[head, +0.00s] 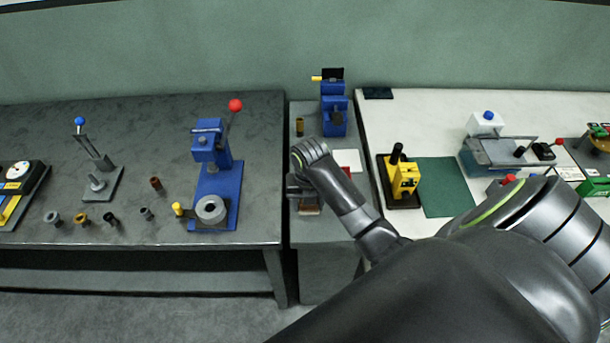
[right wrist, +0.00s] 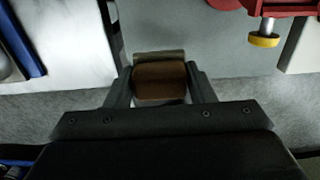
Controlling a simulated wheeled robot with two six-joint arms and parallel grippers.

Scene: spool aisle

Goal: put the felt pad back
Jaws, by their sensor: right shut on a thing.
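My right gripper (head: 305,198) is over the front part of the narrow grey bench between the two larger tables. In the right wrist view its two fingers (right wrist: 160,88) are shut on the sides of a brown block-like pad, which I take to be the felt pad (right wrist: 160,80). A paler grey-beige strip shows along its far edge. In the head view a little of the brown pad (head: 309,210) shows below the gripper; my wrist hides part of the area. I cannot tell whether the pad touches the bench. My left gripper is not in view.
The grey bench (head: 325,240) also bears a blue machine (head: 334,115) and a white sheet (head: 347,160). A blue press (head: 215,165) stands left, a yellow device (head: 403,178) and green mat (head: 447,187) right. A red device (right wrist: 290,8) with a yellow foot shows in the wrist view.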

